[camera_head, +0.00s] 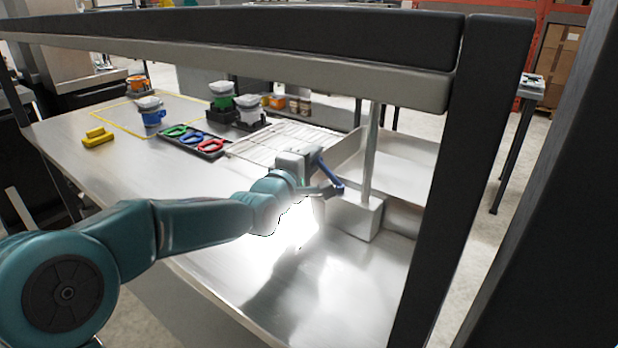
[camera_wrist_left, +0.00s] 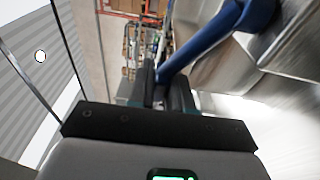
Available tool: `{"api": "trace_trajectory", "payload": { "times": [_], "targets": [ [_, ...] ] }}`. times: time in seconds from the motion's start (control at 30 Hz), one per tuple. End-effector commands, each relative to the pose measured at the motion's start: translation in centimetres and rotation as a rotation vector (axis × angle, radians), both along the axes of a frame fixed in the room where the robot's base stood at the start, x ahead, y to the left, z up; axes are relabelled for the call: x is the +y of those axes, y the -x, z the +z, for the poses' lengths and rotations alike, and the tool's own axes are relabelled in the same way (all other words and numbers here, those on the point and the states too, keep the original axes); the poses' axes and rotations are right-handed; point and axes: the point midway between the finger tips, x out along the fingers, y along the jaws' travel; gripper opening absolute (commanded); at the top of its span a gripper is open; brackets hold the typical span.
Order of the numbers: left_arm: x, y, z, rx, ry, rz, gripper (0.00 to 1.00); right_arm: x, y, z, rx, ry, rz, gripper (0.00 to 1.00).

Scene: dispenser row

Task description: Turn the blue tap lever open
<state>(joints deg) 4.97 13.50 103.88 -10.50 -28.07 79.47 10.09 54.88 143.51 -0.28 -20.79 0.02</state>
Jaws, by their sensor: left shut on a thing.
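The blue tap lever (camera_head: 329,171) is at the far end of my left arm in the head view, beside a steel post and block. In the left wrist view the blue lever (camera_wrist_left: 212,42) runs from the upper right down to between my fingers. My left gripper (camera_head: 322,190) is shut on the lever's end; it also shows in the left wrist view (camera_wrist_left: 161,92). The fingers and wrist hide part of the lever, and its pivot is hard to make out. My right gripper is not in view.
A steel block (camera_head: 356,217) with a vertical post (camera_head: 371,150) stands close to the gripper. Behind is a wire rack (camera_head: 275,142), and left of it a black tray (camera_head: 181,138) with coloured handles. A dark frame post (camera_head: 460,190) rises at right. The front steel counter is clear.

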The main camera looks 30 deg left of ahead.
Motion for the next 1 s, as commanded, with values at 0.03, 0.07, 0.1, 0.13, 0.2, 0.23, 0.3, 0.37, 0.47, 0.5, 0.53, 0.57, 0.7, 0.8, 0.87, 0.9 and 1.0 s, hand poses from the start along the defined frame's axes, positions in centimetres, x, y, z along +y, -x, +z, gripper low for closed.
{"api": "trace_trajectory", "payload": {
  "times": [0.03, 0.07, 0.1, 0.13, 0.2, 0.23, 0.3, 0.37, 0.47, 0.5, 0.53, 0.57, 0.7, 0.8, 0.87, 0.9, 1.0],
  "targets": [
    [-0.1, -0.1, -0.1, -0.002, -0.003, -0.007, 0.0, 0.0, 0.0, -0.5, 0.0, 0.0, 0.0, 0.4],
    [-0.1, -0.1, 0.0, -0.001, -0.004, -0.009, 0.0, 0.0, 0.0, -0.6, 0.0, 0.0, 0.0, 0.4],
    [-0.1, -0.1, 0.1, 0.0, -0.005, -0.011, 0.0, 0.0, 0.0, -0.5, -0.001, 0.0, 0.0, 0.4],
    [-0.1, -0.1, 0.1, 0.001, -0.005, -0.012, 0.0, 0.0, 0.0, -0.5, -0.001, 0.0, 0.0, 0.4],
    [-0.1, -0.1, 0.2, 0.002, -0.005, -0.013, 0.0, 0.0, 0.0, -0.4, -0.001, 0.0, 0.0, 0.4],
    [-0.1, -0.1, 0.2, 0.002, -0.005, -0.012, 0.0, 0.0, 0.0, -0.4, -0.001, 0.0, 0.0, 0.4],
    [-0.1, -0.1, 0.2, 0.002, -0.005, -0.012, 0.0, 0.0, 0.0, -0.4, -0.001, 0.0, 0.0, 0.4],
    [-0.1, -0.1, 0.2, 0.002, -0.005, -0.012, 0.0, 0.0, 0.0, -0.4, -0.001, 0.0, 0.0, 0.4],
    [0.0, -0.1, 0.1, 0.002, -0.004, -0.011, 0.4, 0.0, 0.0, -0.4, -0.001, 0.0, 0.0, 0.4],
    [0.0, -0.1, 0.1, 0.002, -0.004, -0.011, 0.4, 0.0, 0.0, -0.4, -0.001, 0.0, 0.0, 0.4],
    [0.0, -0.1, 0.1, 0.003, -0.004, -0.011, 0.4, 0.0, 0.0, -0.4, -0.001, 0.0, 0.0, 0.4],
    [0.0, -0.1, 0.1, 0.003, -0.004, -0.011, 0.4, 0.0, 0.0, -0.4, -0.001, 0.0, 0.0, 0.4],
    [0.0, 0.0, 0.1, 0.003, -0.004, -0.01, 0.4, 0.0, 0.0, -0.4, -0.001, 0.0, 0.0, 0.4],
    [0.0, 0.3, 0.0, 0.004, -0.004, -0.01, 0.4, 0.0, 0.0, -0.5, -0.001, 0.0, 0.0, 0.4],
    [0.0, 0.9, 0.0, 0.003, -0.004, -0.01, 0.4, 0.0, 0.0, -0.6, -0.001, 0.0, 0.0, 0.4],
    [0.0, 1.5, 0.0, 0.003, -0.004, -0.01, 0.4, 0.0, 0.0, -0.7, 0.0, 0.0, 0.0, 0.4],
    [0.1, 3.7, 0.0, 0.002, -0.004, -0.009, 0.4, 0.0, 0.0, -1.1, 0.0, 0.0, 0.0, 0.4]
  ]
}}
